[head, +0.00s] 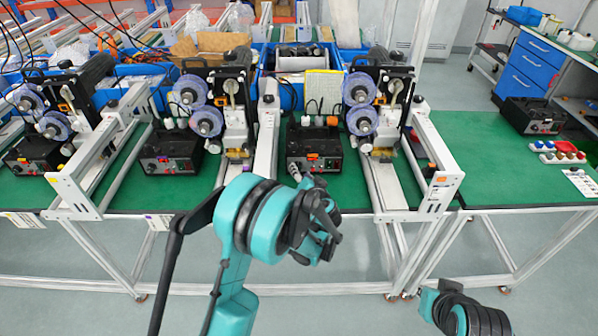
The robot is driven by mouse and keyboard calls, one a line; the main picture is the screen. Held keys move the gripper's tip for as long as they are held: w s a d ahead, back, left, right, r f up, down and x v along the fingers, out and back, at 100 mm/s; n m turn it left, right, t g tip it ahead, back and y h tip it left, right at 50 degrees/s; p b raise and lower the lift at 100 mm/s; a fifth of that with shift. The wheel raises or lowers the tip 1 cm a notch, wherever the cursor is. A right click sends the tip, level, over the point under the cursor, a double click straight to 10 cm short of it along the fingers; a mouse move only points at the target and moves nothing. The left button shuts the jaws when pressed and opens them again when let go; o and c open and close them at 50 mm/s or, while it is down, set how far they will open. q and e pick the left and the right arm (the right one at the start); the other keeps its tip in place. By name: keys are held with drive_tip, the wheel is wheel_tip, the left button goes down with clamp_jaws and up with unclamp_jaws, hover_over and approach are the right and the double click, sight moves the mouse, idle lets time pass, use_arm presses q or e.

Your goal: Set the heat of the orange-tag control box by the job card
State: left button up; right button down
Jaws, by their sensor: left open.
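Similar black control boxes stand to the left (170,151), at the far left (38,153) and at the right (533,115). White frame rails (267,140) flank the middle box. Coloured caps on white strips (557,147) lie at the right.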

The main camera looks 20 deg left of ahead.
sight(298, 167)
use_arm(q)
drive_tip(key=shift+x, duration=1.2)
clamp_jaws()
drive_tip(key=shift+f+m+y+b, duration=0.25)
drive_tip(key=shift+m+b, duration=0.25)
drive_tip(key=shift+b, duration=0.4)
drive_tip(key=shift+r, duration=0.1)
drive_tip(key=shift+r+m, duration=0.15)
drive_tip(key=shift+m, duration=0.15)
unclamp_jaws()
